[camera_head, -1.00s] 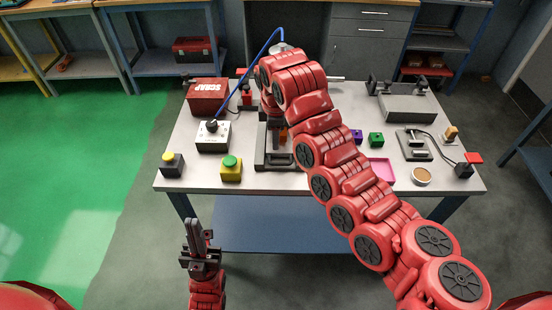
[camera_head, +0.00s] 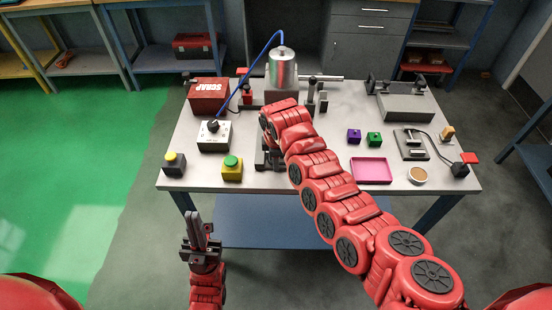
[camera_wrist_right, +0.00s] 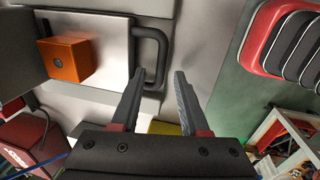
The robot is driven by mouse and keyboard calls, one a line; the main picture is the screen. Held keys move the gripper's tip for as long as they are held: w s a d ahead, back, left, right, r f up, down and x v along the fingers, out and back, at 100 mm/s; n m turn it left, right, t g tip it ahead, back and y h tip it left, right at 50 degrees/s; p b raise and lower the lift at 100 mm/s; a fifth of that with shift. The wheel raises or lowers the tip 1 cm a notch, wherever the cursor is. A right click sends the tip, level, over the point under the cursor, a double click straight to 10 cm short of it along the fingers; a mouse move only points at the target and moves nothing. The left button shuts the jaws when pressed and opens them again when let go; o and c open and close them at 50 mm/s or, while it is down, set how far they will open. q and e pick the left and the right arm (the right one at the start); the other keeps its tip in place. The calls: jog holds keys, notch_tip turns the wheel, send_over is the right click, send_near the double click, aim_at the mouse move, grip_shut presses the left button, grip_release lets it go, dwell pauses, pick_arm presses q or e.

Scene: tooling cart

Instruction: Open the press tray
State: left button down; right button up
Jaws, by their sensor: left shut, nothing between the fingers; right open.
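The press (camera_head: 282,75), with a silver cylinder and a blue hose, stands at the back middle of the table. Its tray (camera_wrist_right: 112,48) is a pale plate in the right wrist view, with an orange block (camera_wrist_right: 65,60) on it and a dark bar handle (camera_wrist_right: 164,50) along one side. My right gripper (camera_wrist_right: 160,84) is open and empty, its fingertips close to the handle's end; I cannot tell whether they touch it. In the head view my right arm hides most of the tray and that gripper. My left gripper (camera_head: 201,224) is shut and empty, in front of the table.
A red scrap bin (camera_head: 208,95), a white knob box (camera_head: 213,137) and a green button on a yellow box (camera_head: 232,168) stand on the left. A pink tray (camera_head: 371,171), purple block (camera_head: 354,136) and green block (camera_head: 374,139) lie on the right.

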jog(key=shift+c, duration=0.3)
grip_shut()
dwell(1.1)
